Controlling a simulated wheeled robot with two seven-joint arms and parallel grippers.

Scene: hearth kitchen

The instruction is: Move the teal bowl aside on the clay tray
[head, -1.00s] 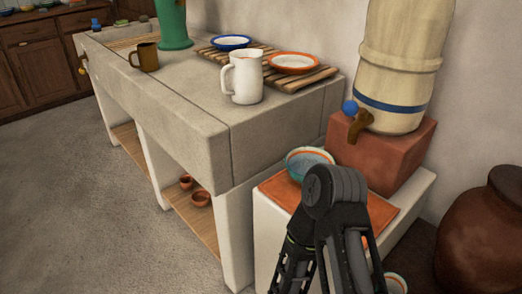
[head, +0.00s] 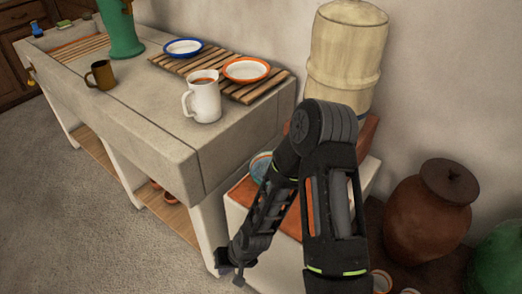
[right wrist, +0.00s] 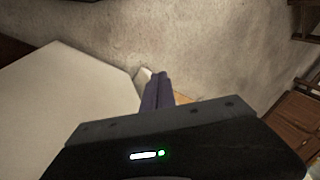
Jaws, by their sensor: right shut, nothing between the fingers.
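The teal bowl (head: 260,166) shows only as a small part of its rim and side behind my right arm in the head view. It appears to be on the clay tray (head: 240,190), an orange slab on a low white stand, also largely hidden by the arm. My right gripper (head: 224,269) is low in front of the stand, below and apart from the bowl. Its fingers show shut and empty in the right wrist view (right wrist: 158,90), where I make out neither bowl nor tray. My left gripper is not in view.
A water dispenser (head: 347,60) stands behind the tray. The stone counter (head: 150,120) at left holds a white pitcher (head: 204,100), a brown mug (head: 101,75) and plates on a wooden rack. Clay jars (head: 425,215) stand at right. Open floor lies at lower left.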

